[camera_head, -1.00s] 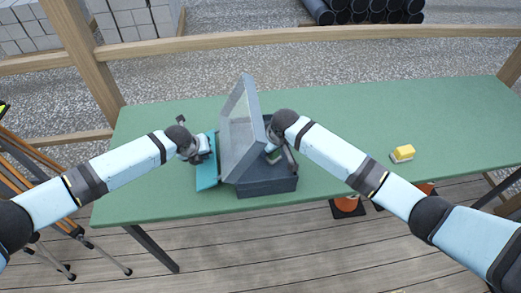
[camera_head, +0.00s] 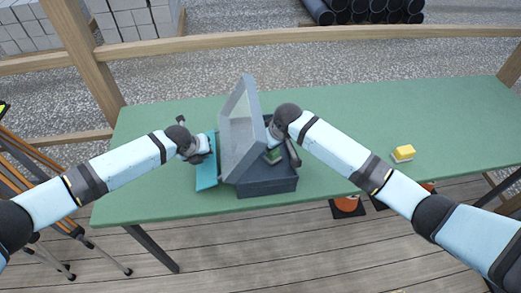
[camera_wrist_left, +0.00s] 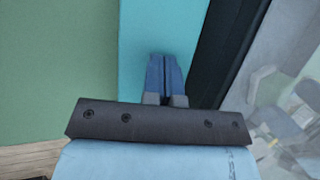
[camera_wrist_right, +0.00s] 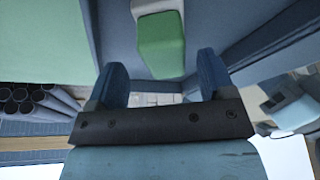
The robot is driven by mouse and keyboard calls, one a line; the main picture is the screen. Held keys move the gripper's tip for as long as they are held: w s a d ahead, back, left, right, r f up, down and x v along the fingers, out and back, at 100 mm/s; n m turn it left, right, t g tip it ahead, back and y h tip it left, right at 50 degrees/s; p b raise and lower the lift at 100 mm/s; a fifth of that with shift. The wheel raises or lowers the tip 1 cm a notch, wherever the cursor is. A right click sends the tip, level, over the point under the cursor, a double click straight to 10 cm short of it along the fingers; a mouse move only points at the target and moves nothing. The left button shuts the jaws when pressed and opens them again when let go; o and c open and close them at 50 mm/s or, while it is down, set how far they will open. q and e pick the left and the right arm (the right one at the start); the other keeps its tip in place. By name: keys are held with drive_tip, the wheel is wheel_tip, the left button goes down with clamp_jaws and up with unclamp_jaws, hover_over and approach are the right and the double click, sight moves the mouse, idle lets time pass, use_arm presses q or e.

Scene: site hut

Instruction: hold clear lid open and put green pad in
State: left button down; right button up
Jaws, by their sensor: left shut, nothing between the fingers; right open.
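The dark grey-blue box (camera_head: 267,187) stands on the green table with its clear lid (camera_head: 240,130) tilted up at the left side. The green pad (camera_head: 273,157) lies inside the box; its green face and a pale end show in the right wrist view (camera_wrist_right: 160,45). My right gripper (camera_wrist_right: 160,76) is open, just beside the pad and apart from it. In the head view its fingers are partly hidden by the arm. My left gripper (camera_wrist_left: 164,72) is shut and empty, left of the lid, over a teal strip. I cannot tell whether it touches the lid.
The teal flat piece (camera_head: 206,178) lies left of the box. A yellow and white block (camera_head: 403,153) sits on the table (camera_head: 340,115) to the right, with clear surface around it. Wooden rails (camera_head: 290,40) run behind the table. An orange cone (camera_head: 346,207) stands below.

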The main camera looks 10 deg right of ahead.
drive_tip(key=shift+d+r, duration=1.2)
drive_tip(key=shift+r, duration=2.8)
drive_tip(key=s+d, duration=1)
drive_tip(key=s, duration=0.4)
use_arm(q)
wheel_tip(320, 180, up, 14)
drive_tip(key=p, duration=1)
drive_tip(key=shift+f, duration=0.2)
use_arm(e)
wheel_tip(320, 180, up, 10)
